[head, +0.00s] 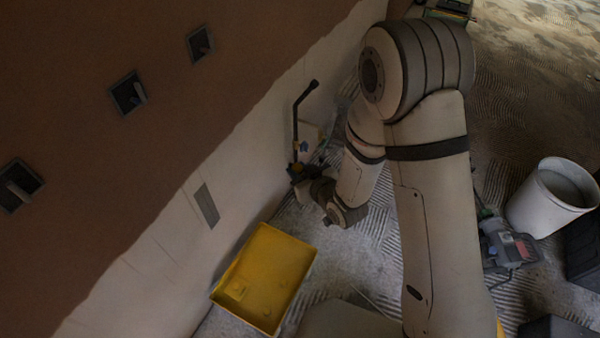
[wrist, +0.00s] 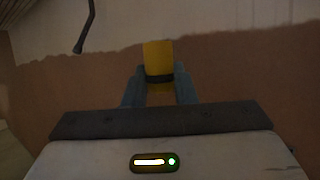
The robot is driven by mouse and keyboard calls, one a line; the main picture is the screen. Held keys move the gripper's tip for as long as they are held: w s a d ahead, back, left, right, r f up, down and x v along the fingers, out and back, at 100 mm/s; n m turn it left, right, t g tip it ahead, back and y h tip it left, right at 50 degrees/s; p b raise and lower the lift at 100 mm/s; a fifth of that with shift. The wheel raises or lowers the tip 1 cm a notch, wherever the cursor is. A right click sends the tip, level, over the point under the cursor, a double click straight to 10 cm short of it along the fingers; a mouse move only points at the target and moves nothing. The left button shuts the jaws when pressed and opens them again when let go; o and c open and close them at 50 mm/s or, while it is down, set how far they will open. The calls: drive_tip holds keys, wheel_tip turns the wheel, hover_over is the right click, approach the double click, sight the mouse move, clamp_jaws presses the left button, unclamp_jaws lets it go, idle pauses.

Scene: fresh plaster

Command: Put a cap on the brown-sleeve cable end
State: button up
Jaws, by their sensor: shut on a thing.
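My gripper (wrist: 159,82) is shut on a yellow cap (wrist: 158,58) with a dark band at its lower end. The cap stands up between the two bluish fingers, in front of the plastered wall. In the head view my gripper (head: 298,172) is low beside the wall, above and right of the yellow tray. Three dark wall boxes with pale cable ends show there: an upper box (head: 199,43), a middle box (head: 120,98) and a lower-left box (head: 10,205). They are well apart from my gripper. The sleeve colours are too dim to tell.
The yellow tray (head: 283,262) holds small yellow pieces. A thing with a bent black lance (head: 296,118) stands by the wall behind my gripper; the lance (wrist: 86,30) also shows in the wrist view. A white bucket (head: 530,208) and a grey tool (head: 497,243) are at right.

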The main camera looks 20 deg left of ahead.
wheel_tip(320, 180, up, 41)
drive_tip(key=p, duration=1.5)
drive_tip(key=shift+f, duration=0.2)
idle(2.6)
